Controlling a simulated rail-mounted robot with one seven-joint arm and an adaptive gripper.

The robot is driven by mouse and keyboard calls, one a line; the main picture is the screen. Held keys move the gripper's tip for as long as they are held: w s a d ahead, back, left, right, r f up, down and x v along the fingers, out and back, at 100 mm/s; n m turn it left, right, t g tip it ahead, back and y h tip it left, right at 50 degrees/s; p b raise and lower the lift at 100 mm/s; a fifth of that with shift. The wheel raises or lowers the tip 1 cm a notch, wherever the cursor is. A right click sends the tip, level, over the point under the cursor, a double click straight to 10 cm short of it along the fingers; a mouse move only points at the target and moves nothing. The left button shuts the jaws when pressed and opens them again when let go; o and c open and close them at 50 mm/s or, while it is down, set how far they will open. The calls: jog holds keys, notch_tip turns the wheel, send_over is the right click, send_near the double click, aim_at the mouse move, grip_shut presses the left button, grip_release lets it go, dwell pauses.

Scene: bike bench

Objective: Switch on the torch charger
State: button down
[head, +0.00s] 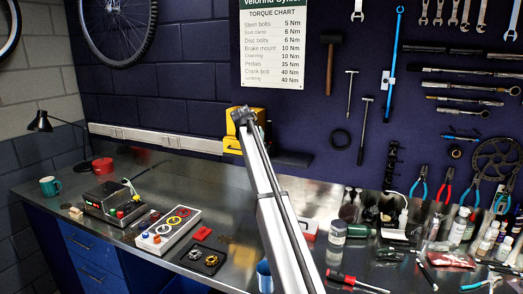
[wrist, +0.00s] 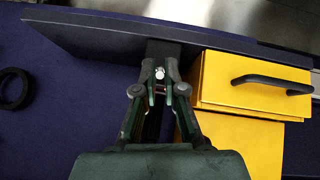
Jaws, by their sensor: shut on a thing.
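My gripper (wrist: 159,78) shows in the wrist view with its two dark fingers closed around a small silver stud (wrist: 159,72). The stud lies in front of a dark block (wrist: 165,50) that meets a long black shelf (wrist: 100,33). I cannot tell whether the stud is the torch charger's switch, and no lit lamp shows on it. A yellow box (wrist: 235,80) with a black handle is just right of the fingers. In the head view my arm hides the gripper and the stud; part of the yellow box (head: 232,146) shows beside the arm.
The black shelf (head: 292,158) juts from the blue wall right of my arm. A white power strip (head: 150,138) runs along the wall to the left. Below, the metal bench holds a control box (head: 168,232), a black tray (head: 203,258) and several bottles at the right.

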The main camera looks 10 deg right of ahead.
jog(key=c, duration=1.3)
grip_release()
jog(key=shift+o, duration=0.2)
jog(key=v, duration=1.2)
